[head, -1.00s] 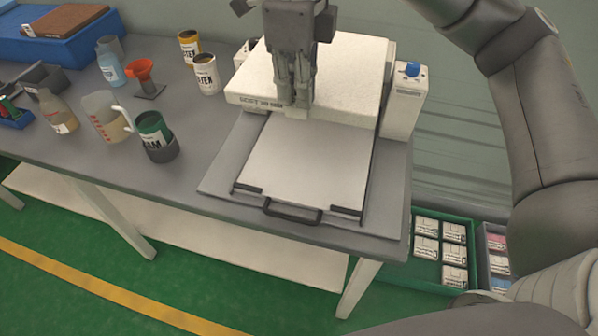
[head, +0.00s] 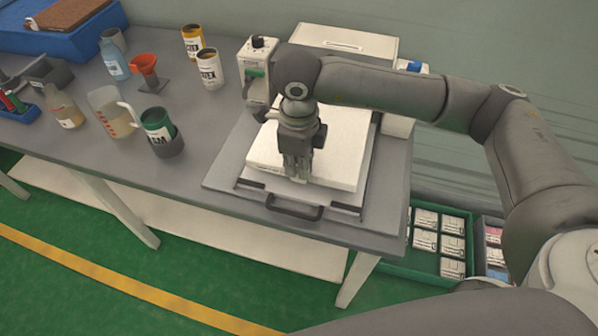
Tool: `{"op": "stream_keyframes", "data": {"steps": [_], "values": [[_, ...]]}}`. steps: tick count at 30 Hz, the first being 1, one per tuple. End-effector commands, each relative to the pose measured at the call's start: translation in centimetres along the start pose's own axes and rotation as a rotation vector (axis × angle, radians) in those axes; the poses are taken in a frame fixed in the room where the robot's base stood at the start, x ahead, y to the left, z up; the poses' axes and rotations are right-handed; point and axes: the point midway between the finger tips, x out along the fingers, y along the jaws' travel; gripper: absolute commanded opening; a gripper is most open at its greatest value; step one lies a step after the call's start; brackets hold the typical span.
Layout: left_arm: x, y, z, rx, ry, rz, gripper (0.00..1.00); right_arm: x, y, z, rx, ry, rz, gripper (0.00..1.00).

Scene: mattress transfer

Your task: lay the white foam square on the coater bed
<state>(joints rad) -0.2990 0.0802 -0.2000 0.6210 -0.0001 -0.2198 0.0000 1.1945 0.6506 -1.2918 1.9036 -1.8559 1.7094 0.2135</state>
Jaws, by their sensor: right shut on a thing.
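The white foam square (head: 342,160) is a thick, pale slab over the coater bed (head: 325,196), covering most of it. A strip of bed shows along the front, by the dark corner brackets and handle. My right gripper (head: 297,172) points down and is shut on the slab at its front left part; the fingertips are partly hidden against it. I cannot tell whether the slab's underside rests fully on the bed or sits slightly above it. The coater body (head: 345,40) stands behind. My left gripper is not in view.
A knobbed post (head: 257,60) stands left of the bed. A green crate (head: 440,240) with boxes is below right.

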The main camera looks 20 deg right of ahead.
Motion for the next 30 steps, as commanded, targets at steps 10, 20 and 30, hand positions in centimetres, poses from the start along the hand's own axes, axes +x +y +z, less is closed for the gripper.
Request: {"op": "stream_keyframes", "data": {"steps": [10,20,30], "values": [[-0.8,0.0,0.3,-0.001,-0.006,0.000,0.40,3.7,0.1,0.0,0.000,0.001,0.001,0.00],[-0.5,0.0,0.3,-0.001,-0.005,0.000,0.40,3.9,0.1,0.0,0.000,0.001,0.001,0.13],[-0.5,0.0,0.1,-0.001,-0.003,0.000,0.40,3.9,0.1,0.0,0.000,0.002,0.001,0.28]]}}
